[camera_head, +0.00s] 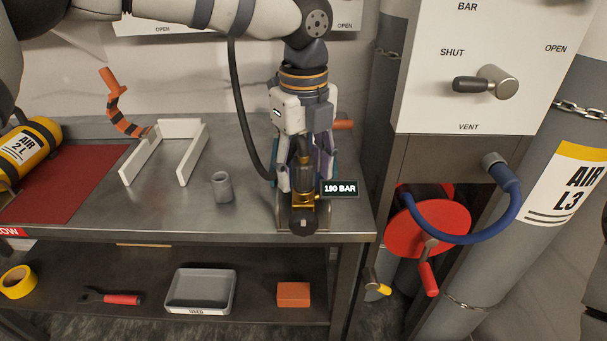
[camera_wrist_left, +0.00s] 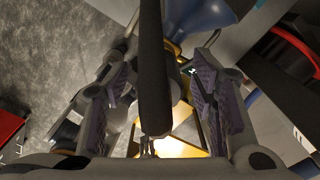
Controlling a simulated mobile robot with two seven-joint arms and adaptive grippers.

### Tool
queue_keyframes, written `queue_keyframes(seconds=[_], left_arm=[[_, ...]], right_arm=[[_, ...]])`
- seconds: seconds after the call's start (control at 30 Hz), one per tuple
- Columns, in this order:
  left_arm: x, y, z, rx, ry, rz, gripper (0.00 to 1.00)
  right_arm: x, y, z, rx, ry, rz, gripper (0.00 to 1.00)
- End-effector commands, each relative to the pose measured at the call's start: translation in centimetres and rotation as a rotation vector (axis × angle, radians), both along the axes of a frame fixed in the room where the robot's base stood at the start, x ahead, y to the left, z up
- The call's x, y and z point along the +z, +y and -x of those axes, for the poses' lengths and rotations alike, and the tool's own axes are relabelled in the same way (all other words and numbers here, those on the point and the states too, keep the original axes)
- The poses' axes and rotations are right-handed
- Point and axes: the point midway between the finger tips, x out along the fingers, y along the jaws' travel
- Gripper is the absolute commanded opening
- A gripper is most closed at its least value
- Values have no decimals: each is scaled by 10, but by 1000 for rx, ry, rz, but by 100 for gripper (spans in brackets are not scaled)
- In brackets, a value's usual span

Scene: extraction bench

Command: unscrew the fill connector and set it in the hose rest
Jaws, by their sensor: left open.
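In the left wrist view, a dark hose-like length (camera_wrist_left: 154,70) runs between the spread fingers (camera_wrist_left: 165,110). A white open-fronted bracket (camera_head: 138,160) stands left on the bench; I cannot tell whether it is the hose rest.
A yellow cylinder (camera_head: 27,150) lies by a red mat (camera_head: 85,185). Right are a wall panel with a lever (camera_head: 485,83), a blue hose (camera_head: 450,238) and a red reel (camera_head: 420,225). Bench between bracket and cup is clear.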

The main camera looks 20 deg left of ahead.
Motion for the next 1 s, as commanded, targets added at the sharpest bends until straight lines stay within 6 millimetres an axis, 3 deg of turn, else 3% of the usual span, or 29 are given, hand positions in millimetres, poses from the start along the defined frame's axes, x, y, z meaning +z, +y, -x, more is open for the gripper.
queue_keyframes(seconds=[0.7,0.83,1.0], left_arm=[[-2,0,0,-1647,1,2,52],[-2,0,0,-1867,2,1,52],[0,0,0,-1931,1,-2,52]], right_arm=[[-5,0,6,0,23,0,30],[-7,0,8,0,29,0,30],[-7,0,7,0,28,0,30]])
